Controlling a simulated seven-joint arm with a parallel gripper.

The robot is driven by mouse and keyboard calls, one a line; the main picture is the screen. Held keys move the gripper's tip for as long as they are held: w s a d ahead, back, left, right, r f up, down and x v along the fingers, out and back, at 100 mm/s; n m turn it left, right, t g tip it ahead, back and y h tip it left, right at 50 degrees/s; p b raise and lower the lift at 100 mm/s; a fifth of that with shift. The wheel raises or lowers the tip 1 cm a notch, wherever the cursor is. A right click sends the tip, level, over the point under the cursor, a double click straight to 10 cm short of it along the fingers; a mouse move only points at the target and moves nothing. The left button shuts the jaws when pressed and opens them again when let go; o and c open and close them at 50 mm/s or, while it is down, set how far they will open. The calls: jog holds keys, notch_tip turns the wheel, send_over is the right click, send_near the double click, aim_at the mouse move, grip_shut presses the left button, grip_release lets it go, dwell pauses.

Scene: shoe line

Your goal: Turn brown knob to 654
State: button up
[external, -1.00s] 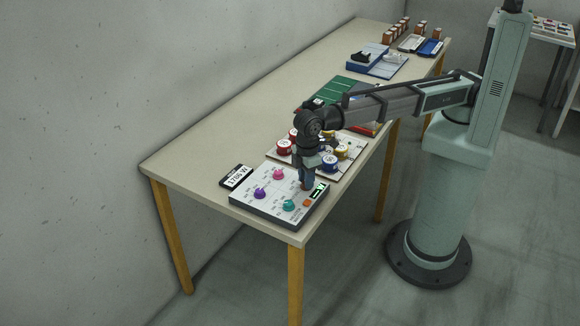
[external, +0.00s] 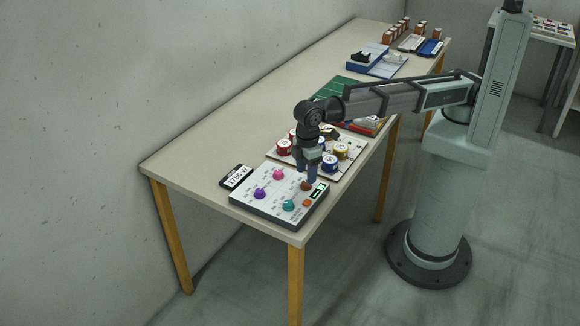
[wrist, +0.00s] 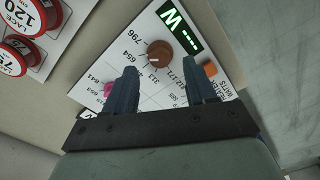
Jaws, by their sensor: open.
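The brown knob (wrist: 158,54) sits on the white panel (wrist: 112,65), with the printed numbers 796, 654 and 313 around its left side in the wrist view. A short white mark on the knob points to the lower left, near 654 and 313; I cannot tell exactly where. In the external view the brown knob (external: 306,187) is just below my gripper (external: 310,177). In the wrist view my gripper (wrist: 161,68) is open, its two fingers apart with nothing between them, and the knob shows just beyond the tips.
The panel also carries pink (external: 278,174), purple (external: 260,193) and teal (external: 289,204) knobs, an orange square (external: 307,203) and a green-lit display (wrist: 180,27) reading W and dashes. A numbered card (external: 237,177) lies behind it. Red, yellow and blue spools (external: 329,163) stand close by.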

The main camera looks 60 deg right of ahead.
notch_tip(320, 180, up, 11)
dwell(0.4)
jog(key=shift+f, duration=0.15)
